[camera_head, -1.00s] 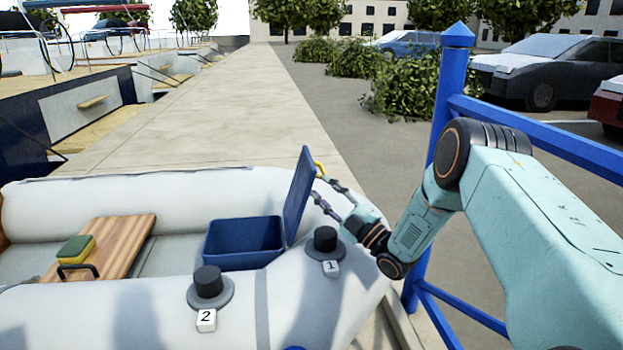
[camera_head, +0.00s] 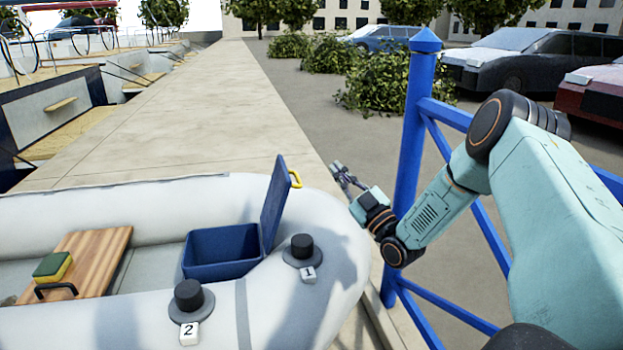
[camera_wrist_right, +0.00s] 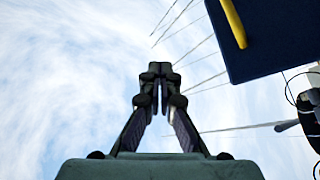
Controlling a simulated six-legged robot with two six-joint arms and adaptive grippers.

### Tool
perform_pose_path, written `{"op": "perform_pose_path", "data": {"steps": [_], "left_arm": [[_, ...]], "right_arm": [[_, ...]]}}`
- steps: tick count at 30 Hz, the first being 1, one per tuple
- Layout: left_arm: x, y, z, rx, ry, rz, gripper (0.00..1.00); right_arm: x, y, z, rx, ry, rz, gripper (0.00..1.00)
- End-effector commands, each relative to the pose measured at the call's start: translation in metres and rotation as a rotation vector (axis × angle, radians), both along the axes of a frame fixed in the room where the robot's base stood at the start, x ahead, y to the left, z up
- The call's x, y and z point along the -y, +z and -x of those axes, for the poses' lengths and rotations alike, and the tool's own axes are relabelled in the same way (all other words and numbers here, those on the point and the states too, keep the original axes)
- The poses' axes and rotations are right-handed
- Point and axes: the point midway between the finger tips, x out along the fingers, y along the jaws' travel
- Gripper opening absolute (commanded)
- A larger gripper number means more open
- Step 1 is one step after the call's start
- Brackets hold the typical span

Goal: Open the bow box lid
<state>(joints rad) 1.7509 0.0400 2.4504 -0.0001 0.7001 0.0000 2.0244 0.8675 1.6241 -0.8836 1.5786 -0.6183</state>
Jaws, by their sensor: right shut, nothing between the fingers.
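The blue bow box (camera_head: 222,254) sits in the bow of the grey inflatable boat. Its lid (camera_head: 275,205) stands up, close to upright, on the box's right side, with a yellow handle (camera_head: 296,179) on its outer face. My right gripper (camera_head: 337,168) is shut and empty, to the right of the lid and apart from it. In the right wrist view the gripper's fingertips (camera_wrist_right: 160,68) are together, with sky behind. The lid (camera_wrist_right: 275,35) and its yellow handle (camera_wrist_right: 233,22) show there at the upper right. My left gripper is not in view.
Black valve caps labelled 1 (camera_head: 302,246) and 2 (camera_head: 188,294) stand on the boat's tube (camera_head: 335,255). A wooden board (camera_head: 90,262) with a sponge (camera_head: 52,266) lies left of the box. A blue railing post (camera_head: 415,130) stands right of my right gripper.

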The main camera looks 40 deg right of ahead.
Motion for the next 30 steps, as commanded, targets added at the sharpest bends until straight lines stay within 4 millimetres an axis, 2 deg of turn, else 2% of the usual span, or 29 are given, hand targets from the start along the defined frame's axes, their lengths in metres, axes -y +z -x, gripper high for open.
{"op": "perform_pose_path", "data": {"steps": [3,9,21,27,30], "left_arm": [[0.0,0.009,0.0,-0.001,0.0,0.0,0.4],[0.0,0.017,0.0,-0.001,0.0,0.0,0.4],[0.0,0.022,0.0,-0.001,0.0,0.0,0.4],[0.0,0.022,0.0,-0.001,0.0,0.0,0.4],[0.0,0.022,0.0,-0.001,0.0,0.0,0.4]], "right_arm": [[0.01,0.001,0.009,-0.04,0.049,-0.265,0.0],[0.016,-0.009,0.022,-0.091,0.155,-0.754,0.0],[0.003,-0.05,0.04,-0.125,0.339,-1.705,0.0],[-0.004,-0.063,0.041,-0.104,0.4,-2.061,0.0],[-0.004,-0.065,0.041,-0.089,0.422,-2.158,0.0]]}}
